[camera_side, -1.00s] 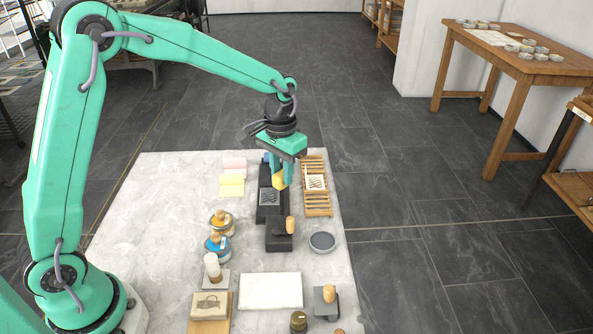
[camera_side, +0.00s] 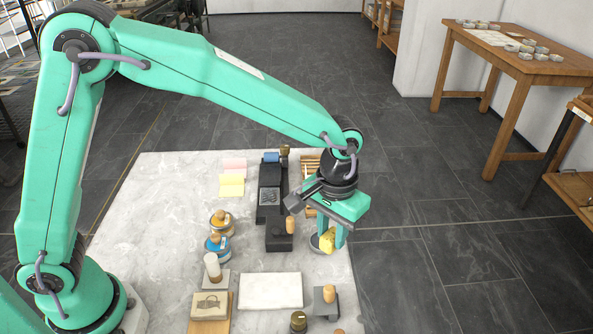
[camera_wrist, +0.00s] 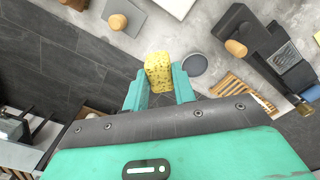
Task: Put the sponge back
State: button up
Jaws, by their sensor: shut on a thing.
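My gripper (camera_side: 330,238) is shut on a yellow sponge (camera_side: 327,242), which sits between the two green fingers. The sponge also shows in the wrist view (camera_wrist: 159,72), speckled and held at the fingertips. A round grey dish (camera_side: 315,243) is partly hidden behind the sponge and gripper in the side view. In the wrist view the dish (camera_wrist: 194,65) lies just right of the sponge and looks empty. The sponge appears to be held above the slab, near the dish; its exact height I cannot tell.
The marble slab (camera_side: 160,200) carries a black press bed (camera_side: 269,190) with a wooden-knobbed block (camera_side: 279,237), a slatted wooden rack (camera_side: 310,165), blue and orange tins, a white stone slab (camera_side: 270,291) and a knobbed grey block (camera_side: 326,300). The slab's left side is clear.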

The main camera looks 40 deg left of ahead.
jog(key=shift+f, duration=5)
jog(key=shift+f, duration=0.15)
jog(key=o, duration=0.9)
notch_tip(320, 180, up, 12)
jog(key=shift+f, duration=0.1)
jog(key=shift+r, duration=0.25)
